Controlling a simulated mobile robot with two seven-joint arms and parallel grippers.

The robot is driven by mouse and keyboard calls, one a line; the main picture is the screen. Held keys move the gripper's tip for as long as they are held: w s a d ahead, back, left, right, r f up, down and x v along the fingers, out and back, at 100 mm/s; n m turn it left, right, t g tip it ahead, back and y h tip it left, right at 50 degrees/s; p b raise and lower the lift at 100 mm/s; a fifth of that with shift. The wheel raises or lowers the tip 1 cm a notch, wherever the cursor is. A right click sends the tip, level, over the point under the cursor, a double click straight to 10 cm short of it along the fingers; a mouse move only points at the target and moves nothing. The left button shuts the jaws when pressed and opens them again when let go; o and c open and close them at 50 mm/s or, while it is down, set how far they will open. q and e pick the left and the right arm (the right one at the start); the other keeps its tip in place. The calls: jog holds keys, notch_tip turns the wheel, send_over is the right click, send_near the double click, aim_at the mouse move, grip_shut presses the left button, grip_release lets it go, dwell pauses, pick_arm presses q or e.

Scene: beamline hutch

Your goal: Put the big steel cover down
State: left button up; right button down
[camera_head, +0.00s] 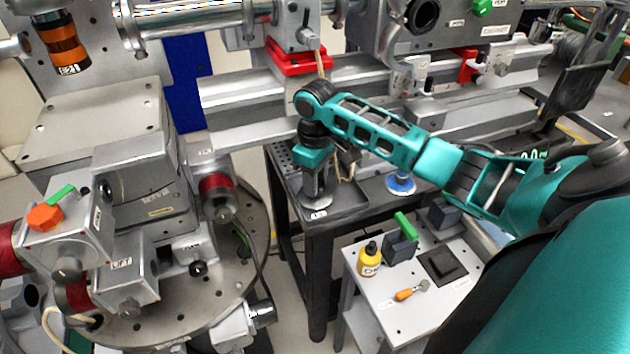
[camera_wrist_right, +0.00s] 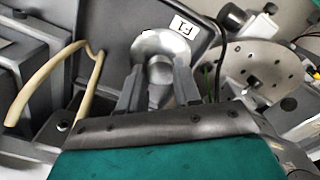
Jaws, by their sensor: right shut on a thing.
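The big steel cover (camera_head: 317,208) is a silvery piece with a wide round flange at its lower end. My right gripper (camera_head: 316,178) points down over the dark tray table (camera_head: 350,212) and is shut on the cover's narrower part. In the right wrist view, the cover's round flange (camera_wrist_right: 160,45) shows beyond the two fingers (camera_wrist_right: 157,88), with the stem between them. The flange is at or just above the tray surface; I cannot tell whether it touches. My left gripper is not in view.
A blue-based round piece (camera_head: 400,183) stands right of the cover on the dark tray. A white cart (camera_head: 420,310) in front carries a yellow bottle (camera_head: 369,259) and a green-topped block (camera_head: 401,243). The large round stage (camera_head: 235,270) is at left. A beige hose (camera_wrist_right: 45,85) lies near the gripper.

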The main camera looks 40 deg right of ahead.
jog(key=shift+w+d+f, duration=0.1)
jog(key=shift+w+f, duration=0.1)
jog(key=shift+f, duration=0.35)
jog(key=c, duration=0.8)
grip_release()
jog(key=shift+f, duration=0.1)
